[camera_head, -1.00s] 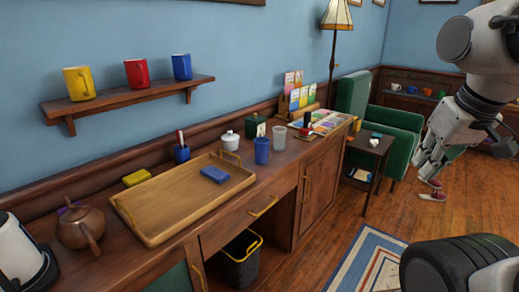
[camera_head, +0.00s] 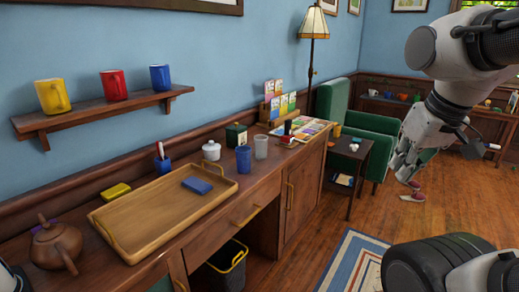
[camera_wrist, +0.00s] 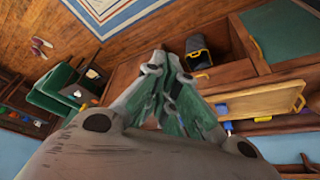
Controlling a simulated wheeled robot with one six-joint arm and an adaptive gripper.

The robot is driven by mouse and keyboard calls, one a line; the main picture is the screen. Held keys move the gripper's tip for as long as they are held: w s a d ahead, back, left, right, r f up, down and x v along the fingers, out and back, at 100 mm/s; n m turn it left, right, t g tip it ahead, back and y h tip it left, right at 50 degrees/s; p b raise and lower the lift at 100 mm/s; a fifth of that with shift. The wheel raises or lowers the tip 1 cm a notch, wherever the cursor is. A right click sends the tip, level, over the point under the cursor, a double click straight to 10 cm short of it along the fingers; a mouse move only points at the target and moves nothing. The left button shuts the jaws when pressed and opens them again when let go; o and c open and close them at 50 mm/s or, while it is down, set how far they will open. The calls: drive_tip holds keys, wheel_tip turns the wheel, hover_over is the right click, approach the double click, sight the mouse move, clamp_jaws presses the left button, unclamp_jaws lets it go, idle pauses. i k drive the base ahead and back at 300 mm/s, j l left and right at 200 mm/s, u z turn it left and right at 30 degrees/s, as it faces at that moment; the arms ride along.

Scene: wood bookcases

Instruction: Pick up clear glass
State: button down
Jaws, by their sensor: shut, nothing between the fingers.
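The clear glass (camera_head: 261,147) stands upright on the wooden counter, just right of a blue cup (camera_head: 243,159). It looks greyish and see-through. My gripper (camera_head: 403,173) is at the right of the head view, out over the floor and well apart from the glass. In the wrist view my gripper (camera_wrist: 168,62) shows its fingers closed together with nothing held. I cannot make out the clear glass for sure in the wrist view.
A wooden tray (camera_head: 130,247) with a blue block (camera_head: 197,186) lies left of the cups. A side table (camera_head: 351,165) and green armchair (camera_head: 370,128) are farther right. A bin (camera_head: 222,272) sits under the counter.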

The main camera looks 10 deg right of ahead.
sight(261, 141)
drive_tip(key=i+u, duration=0.45)
drive_tip(key=i+l+u, duration=0.25)
drive_tip(key=i+u, duration=0.15)
drive_tip(key=i, duration=0.15)
